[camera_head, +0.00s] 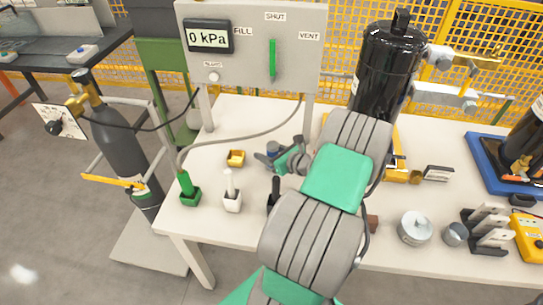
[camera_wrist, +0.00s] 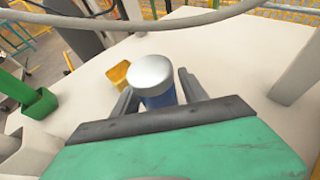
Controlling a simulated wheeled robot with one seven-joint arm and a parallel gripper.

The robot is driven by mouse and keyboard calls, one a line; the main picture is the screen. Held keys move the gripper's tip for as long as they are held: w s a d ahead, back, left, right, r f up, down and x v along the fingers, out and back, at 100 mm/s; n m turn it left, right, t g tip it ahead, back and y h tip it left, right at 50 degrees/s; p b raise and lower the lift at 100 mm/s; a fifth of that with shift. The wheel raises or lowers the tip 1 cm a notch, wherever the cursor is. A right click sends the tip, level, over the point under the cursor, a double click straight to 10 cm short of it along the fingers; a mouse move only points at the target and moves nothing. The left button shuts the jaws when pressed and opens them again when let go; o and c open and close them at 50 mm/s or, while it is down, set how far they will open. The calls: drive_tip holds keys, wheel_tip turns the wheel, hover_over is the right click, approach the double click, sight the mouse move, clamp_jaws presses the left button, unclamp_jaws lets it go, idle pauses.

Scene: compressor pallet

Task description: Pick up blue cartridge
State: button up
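The blue cartridge (camera_wrist: 160,98) has a silver cap and stands between the two fingers of my gripper (camera_wrist: 156,88) in the wrist view. One finger is on each side, with a narrow gap visible near the cap. The gripper looks open around it; its lower part is hidden behind the gripper body. In the head view, the cartridge (camera_head: 272,149) shows as a small dark blue piece at my gripper (camera_head: 273,156), above the white table (camera_head: 235,125).
A gauge panel (camera_head: 250,45) with a hanging hose is behind. A black cylinder (camera_head: 385,70) stands at the back right. Metal parts (camera_head: 415,229) lie at the front right.

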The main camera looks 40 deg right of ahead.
clamp_jaws()
idle(0.3)
